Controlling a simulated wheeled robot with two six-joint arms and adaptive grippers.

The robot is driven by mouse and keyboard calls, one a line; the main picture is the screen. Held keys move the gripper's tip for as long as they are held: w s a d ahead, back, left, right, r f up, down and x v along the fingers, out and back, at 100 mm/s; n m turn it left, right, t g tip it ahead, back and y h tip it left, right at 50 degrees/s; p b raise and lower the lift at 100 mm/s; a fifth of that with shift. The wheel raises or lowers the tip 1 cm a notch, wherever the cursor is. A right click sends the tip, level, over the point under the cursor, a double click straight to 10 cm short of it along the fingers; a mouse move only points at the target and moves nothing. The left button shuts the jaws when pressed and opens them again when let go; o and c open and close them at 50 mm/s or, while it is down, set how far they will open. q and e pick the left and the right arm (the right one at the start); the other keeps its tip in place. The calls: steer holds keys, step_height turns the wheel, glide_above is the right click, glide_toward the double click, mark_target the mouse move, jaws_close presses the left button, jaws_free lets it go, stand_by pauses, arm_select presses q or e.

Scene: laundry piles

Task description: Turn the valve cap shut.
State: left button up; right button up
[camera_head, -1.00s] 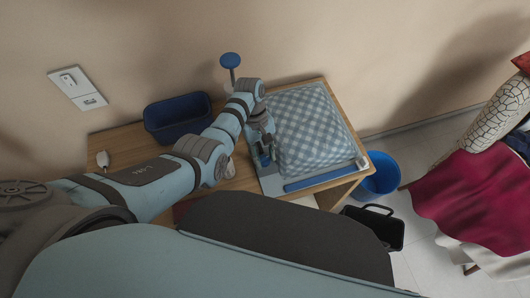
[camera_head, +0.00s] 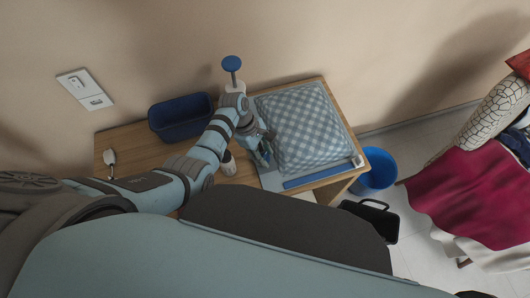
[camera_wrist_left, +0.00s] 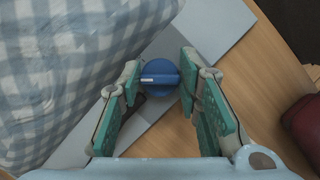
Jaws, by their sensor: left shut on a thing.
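The valve cap (camera_wrist_left: 160,78) is a round blue knob with a white mark pointing left in the left wrist view. It sits on the pale grey board beside the checked blue-and-white cushion-like bag (camera_wrist_left: 65,65). The bag also shows in the head view (camera_head: 305,125). My left gripper (camera_wrist_left: 160,82) has its two green-padded fingers on either side of the cap and is shut on it. In the head view my left gripper (camera_head: 264,155) is at the bag's left edge and mostly hides the cap. My right gripper is not in view.
The wooden table (camera_head: 130,150) carries a dark blue bin (camera_head: 180,118) at the back and a small white item (camera_head: 110,158) at left. A blue bucket (camera_head: 376,172) and black basket (camera_head: 372,220) stand on the floor at right. A dark red object (camera_wrist_left: 305,125) shows at the wrist view's right.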

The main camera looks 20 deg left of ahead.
arm_select(q)
steer(key=shift+w+a+r, duration=0.1)
steer(key=shift+w, duration=0.05)
steer(key=o, duration=1.1)
steer(key=shift+o, duration=0.3)
steer(key=shift+w+a+r+m, duration=0.35)
steer(key=shift+a+r, duration=0.95)
steer(key=shift+r, duration=2.05)
steer(key=shift+w+a+r+m, duration=0.35)
steer(key=shift+a+r, duration=0.95)
steer(key=shift+r, duration=2)
steer(key=b+x, duration=0.3)
steer(key=x, duration=1.1)
steer(key=shift+s+f+b, duration=0.2)
steer(key=shift+f+b, duration=0.1)
steer(key=shift+f, duration=0.05)
